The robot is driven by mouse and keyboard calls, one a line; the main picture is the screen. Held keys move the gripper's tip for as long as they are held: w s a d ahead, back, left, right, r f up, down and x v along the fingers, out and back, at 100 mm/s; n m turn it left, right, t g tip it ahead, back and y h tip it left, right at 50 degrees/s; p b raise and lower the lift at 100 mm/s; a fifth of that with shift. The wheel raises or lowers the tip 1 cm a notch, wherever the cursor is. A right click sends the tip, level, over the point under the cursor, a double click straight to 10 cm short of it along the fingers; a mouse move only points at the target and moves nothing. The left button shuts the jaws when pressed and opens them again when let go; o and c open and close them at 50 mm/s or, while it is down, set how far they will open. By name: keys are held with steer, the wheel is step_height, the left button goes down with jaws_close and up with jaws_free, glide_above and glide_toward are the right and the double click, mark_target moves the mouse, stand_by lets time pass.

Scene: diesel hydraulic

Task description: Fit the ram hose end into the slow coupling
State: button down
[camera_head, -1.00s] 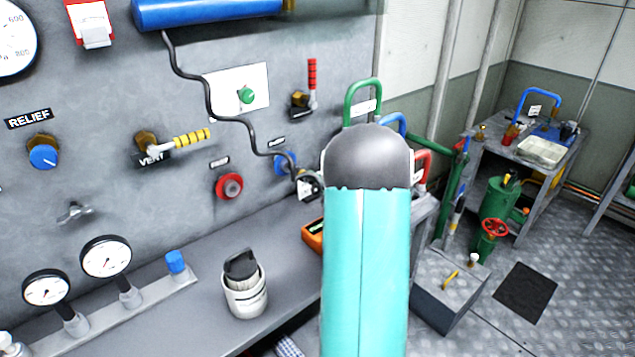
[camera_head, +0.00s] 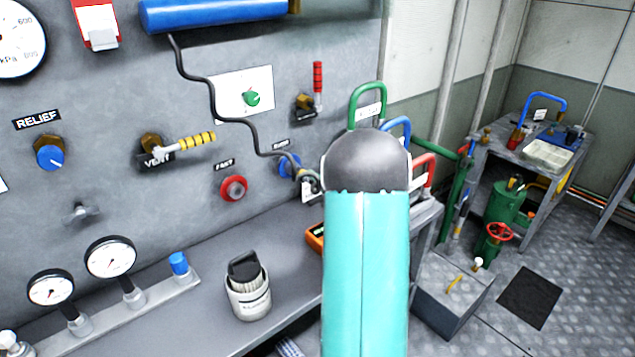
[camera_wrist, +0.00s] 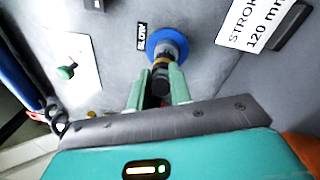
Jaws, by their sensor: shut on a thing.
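The ram hose end (camera_wrist: 161,64), with a brass band and dark hose behind, is between my two pale green fingers. My gripper (camera_wrist: 160,86) is shut on it, facing the coupling. The hose end overlaps the middle of the blue ring; I cannot tell whether it is seated. In the head view my turquoise arm hides most of my gripper.
The black hose (camera_head: 213,100) hangs from the blue ram (camera_head: 215,14) down the panel. The red FAST coupling (camera_head: 233,188) is left of the slow one. Below, the bench holds a white pot (camera_head: 249,298) and an orange device (camera_head: 315,236), partly hidden by my arm.

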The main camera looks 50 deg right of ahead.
steer(key=shift+w, duration=0.25)
steer(key=c, duration=1.2)
jaws_free()
steer(key=shift+s, duration=0.1)
steer(key=s, duration=0.4)
steer(key=s+f, duration=0.1)
steer(key=s, duration=0.8)
steer(key=shift+s+a+f, duration=0.1)
steer(key=shift+s+f, duration=0.15)
steer(key=shift+s, duration=0.05)
